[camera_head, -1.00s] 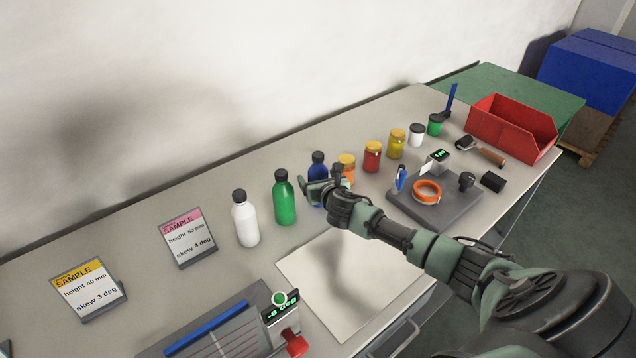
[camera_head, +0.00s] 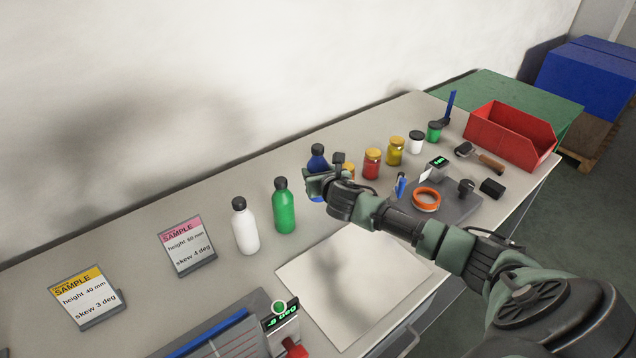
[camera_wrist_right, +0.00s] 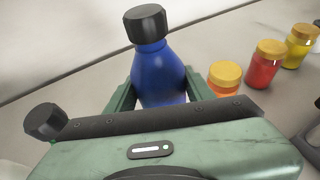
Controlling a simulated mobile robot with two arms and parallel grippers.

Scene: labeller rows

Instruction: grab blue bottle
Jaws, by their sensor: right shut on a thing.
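The blue bottle (camera_head: 317,158) with a black cap stands upright near the back of the table, right of the green bottle (camera_head: 284,208). My right gripper (camera_head: 316,184) is around it and shut on it, covering its lower part in the head view. In the right wrist view the blue bottle (camera_wrist_right: 160,75) sits between the two green fingers of the gripper (camera_wrist_right: 160,100). Its base is hidden, so I cannot tell whether it touches the table. My left gripper is not in view.
A white bottle (camera_head: 245,228) stands left of the green one. An orange jar (camera_wrist_right: 224,80) is close on the gripper's right, then red (camera_head: 372,163) and yellow (camera_head: 396,150) jars. A white sheet (camera_head: 350,290) lies in front. A red bin (camera_head: 510,135) stands at the far right.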

